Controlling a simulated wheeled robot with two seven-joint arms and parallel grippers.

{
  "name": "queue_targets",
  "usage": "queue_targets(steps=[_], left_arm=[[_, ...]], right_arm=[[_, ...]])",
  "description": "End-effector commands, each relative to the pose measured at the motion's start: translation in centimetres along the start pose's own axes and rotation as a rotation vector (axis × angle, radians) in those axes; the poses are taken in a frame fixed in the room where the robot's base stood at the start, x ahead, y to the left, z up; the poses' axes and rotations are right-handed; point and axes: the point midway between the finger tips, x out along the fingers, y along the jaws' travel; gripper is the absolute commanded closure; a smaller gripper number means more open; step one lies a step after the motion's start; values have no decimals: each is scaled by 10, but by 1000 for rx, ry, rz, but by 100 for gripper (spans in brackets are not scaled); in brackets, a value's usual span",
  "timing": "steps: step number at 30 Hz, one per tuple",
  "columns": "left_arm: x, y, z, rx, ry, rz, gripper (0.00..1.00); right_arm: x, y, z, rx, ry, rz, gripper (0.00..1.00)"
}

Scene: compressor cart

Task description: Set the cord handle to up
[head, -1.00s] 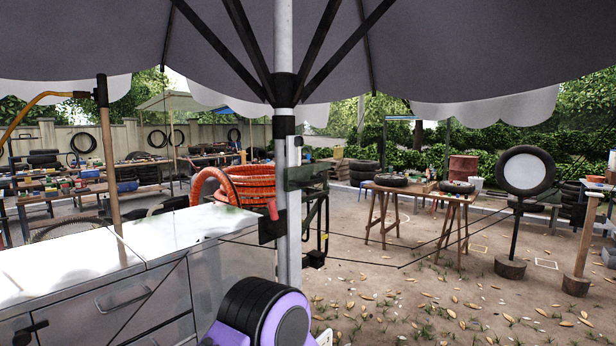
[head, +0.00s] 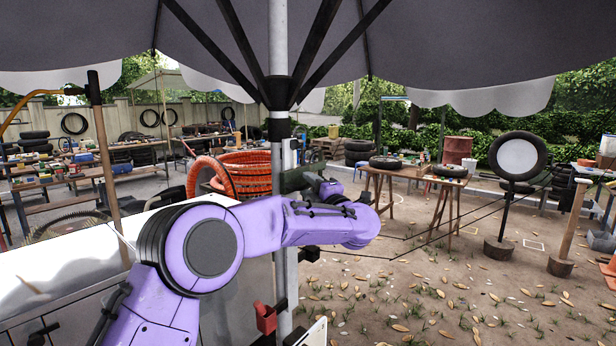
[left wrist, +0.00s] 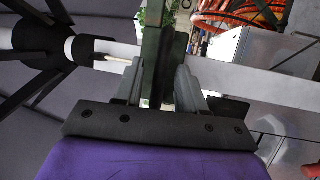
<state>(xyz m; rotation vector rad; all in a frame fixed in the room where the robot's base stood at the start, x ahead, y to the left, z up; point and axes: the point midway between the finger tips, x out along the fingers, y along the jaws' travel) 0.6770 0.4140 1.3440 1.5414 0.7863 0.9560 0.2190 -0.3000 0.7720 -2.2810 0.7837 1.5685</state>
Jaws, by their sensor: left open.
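A dark green bar-like part (head: 297,181) on the white umbrella pole (head: 277,55) is the likeliest cord handle; I cannot tell its setting surely. My left gripper (head: 318,184) is at this part, reaching in from its right. In the left wrist view, the green bar (left wrist: 151,62) runs between the two grey fingers of the open gripper (left wrist: 160,80). Whether the fingers touch it I cannot tell. My forearm hides the pole's middle. A red part (head: 265,317) is mounted lower on the pole. My right gripper is not in view.
A metal cabinet top (head: 60,255) lies left of the pole. Orange hose coils (head: 245,172) are behind it. A wooden table with tyres (head: 410,172) and a round target on a post (head: 516,160) stand farther off. Thin cords cross the open ground at right.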

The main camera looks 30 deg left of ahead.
Motion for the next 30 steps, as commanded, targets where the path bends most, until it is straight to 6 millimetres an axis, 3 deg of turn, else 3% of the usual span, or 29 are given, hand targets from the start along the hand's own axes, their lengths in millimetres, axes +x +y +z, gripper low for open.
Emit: queue_targets(steps=[3, 11, 15, 23, 26, 30], left_arm=[[10, 1, 0, 0, 0, 0, 60], [11, -1, 0, 1, -1, 1, 60], [11, -1, 0, 1, -1, 1, 100], [10, -6, 0, 2, -1, 1, 100], [8, -19, 1, 3, -1, -1, 100], [3, -50, 4, 6, 0, -3, 100]], right_arm=[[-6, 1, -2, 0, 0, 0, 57], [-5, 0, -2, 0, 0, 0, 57], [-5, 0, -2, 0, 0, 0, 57], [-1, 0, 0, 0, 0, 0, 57], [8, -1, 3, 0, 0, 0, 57], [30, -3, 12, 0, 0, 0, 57]])
